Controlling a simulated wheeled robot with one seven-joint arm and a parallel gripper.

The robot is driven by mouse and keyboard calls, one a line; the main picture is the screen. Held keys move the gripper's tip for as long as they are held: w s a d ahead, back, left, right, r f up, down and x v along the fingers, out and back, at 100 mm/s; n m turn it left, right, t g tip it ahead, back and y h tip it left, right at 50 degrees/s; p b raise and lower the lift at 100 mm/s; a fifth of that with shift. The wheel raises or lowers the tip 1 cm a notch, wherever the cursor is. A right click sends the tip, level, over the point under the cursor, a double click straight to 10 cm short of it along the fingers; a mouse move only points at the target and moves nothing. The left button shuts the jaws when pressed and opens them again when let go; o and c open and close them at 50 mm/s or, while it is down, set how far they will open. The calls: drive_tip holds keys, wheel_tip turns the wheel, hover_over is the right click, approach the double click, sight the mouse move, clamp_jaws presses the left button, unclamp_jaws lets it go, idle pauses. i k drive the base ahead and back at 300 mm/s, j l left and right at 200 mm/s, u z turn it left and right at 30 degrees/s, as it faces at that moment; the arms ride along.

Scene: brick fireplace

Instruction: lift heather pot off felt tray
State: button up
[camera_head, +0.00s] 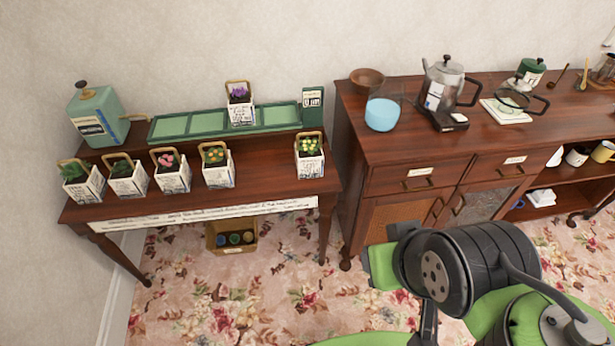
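The heather pot, a white printed pot with purple flowers and a wooden loop handle (240,110), stands upright in the green felt tray (172,124) on the back shelf of the wooden stand. The tray has several compartments; the pot is in one right of the middle, and the others that show are empty. My arm is at the lower right, over the carpet and well away from the pot. My gripper's fingers do not show.
Several similar pots line the front of the stand, including a pink-flowered pot (171,173) and a yellow-flowered pot (310,160). A green watering can (95,118) stands left of the tray, a small green sign (313,103) right. A wooden cabinet (385,180) adjoins closely on the right.

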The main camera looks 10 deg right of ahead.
sight(241, 106)
drive_tip(key=i+j+u, duration=0.3)
drive_tip(key=i, duration=0.25)
drive_tip(key=i+j+u, duration=0.25)
drive_tip(key=i, duration=0.35)
drive_tip(key=i+u, duration=0.3)
drive_tip(key=i, duration=0.3)
